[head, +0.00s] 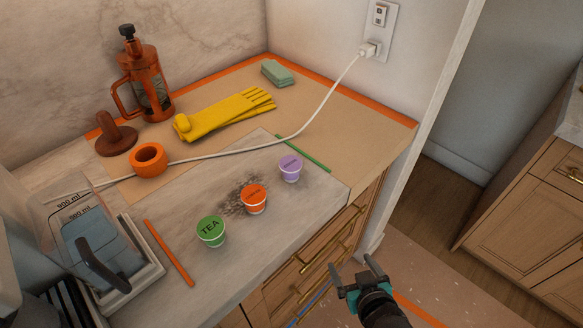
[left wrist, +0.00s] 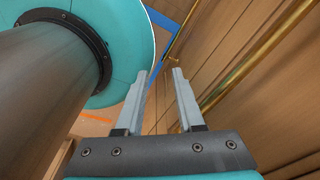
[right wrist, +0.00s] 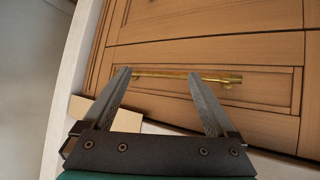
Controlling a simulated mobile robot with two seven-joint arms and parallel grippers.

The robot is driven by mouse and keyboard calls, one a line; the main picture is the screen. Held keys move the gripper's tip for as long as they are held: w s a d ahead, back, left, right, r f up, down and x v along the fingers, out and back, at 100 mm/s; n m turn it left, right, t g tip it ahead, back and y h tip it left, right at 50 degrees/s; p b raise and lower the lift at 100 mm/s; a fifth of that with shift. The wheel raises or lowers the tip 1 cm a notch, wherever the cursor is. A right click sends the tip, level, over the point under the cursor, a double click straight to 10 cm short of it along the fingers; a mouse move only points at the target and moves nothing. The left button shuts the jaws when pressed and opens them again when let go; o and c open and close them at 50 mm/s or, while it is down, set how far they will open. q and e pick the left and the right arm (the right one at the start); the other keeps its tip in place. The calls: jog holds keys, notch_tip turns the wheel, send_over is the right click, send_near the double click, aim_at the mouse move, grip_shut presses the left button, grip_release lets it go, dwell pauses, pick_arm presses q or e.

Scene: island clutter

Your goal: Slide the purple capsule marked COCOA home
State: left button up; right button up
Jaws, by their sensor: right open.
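The purple capsule (head: 290,171) stands upright on the grey counter, rightmost of three capsules. The print on its lid is too small to read. An orange capsule (head: 254,202) and a green capsule lettered TEA (head: 211,233) stand to its left, nearer the front. My right gripper (head: 354,267) is open and empty, out in front of the drawers, below and apart from the purple capsule. In the right wrist view it (right wrist: 158,76) faces a drawer front. My left gripper (left wrist: 161,72) is open and empty beside the drawer fronts, and no capsule shows there.
A machine with a clear water tank (head: 83,235) stands at the counter's left. A white cord (head: 235,155) crosses behind the capsules to a wall plug. Yellow gloves (head: 222,115), a French press (head: 147,85) and an orange ring (head: 149,160) lie farther back. Brass drawer handles (head: 312,262) stick out.

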notch_tip(320, 180, up, 14)
jog(key=w+a+t, duration=0.2)
jog(key=a+t, duration=0.1)
jog(key=n+t+y, duration=0.1)
jog(key=n+y, duration=0.1)
jog(key=y, duration=0.3)
send_near(295, 173)
jog(key=x, duration=0.4)
jog(key=f+x, duration=0.1)
jog(key=x, duration=0.2)
jog(key=shift+s, duration=0.1)
jog(key=shift+r+x, duration=0.2)
jog(key=shift+x, duration=0.65)
jog(key=shift+r+x, duration=0.15)
jog(key=shift+x, duration=0.75)
jog(key=shift+r+x, duration=0.2)
jog(key=shift+x, duration=0.65)
jog(key=shift+c, duration=0.4)
jog(key=c, duration=1.3)
